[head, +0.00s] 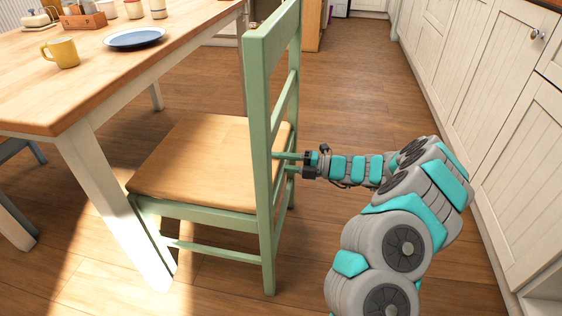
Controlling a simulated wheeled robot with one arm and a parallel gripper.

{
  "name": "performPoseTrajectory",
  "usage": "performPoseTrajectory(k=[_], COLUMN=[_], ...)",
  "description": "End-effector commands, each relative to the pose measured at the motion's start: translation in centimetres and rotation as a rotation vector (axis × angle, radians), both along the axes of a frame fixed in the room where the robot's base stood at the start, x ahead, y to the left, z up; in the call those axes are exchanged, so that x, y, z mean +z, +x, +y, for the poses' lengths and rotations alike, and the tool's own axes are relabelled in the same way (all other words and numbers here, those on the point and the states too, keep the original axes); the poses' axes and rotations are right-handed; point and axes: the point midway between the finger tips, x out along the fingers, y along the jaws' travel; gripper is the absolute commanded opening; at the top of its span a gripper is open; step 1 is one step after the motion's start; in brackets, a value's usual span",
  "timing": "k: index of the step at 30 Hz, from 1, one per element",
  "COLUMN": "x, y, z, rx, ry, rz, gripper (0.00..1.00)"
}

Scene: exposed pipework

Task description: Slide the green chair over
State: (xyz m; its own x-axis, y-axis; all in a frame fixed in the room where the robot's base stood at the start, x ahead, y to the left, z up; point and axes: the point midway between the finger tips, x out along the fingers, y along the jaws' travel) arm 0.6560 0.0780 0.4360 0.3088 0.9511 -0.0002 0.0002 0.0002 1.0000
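The green chair (261,120) stands upright at the table's right side, with a tan wooden seat (205,160) and a slatted green back on the right. Its seat faces left, and its front reaches the near table leg in the picture. My gripper (286,163) is at the chair's back, just above seat height, coming from the right. Its two fingers point left and are spaced apart, one above the other. Their tips meet or pass behind the near back post; I cannot tell whether they touch the chair.
The wooden table (95,85) at left holds a yellow mug (62,52), a blue plate (134,38) and several small items. White cabinets (490,85) line the right side. Part of another chair (18,222) shows at far left.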

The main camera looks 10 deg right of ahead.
Motion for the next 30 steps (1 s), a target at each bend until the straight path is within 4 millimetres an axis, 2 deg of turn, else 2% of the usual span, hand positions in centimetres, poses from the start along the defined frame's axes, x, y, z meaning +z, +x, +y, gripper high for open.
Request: performPoseTrajectory(k=[1,10,30], x=[0.0,-0.02,-0.06], y=[0.0,0.0,-0.02], z=[-0.01,-0.01,-0.02], rx=[0.0,0.0,0.0], ry=[0.0,0.0,-0.001], rz=[0.0,0.0,0.0], gripper=[0.34,0.0,0.0])
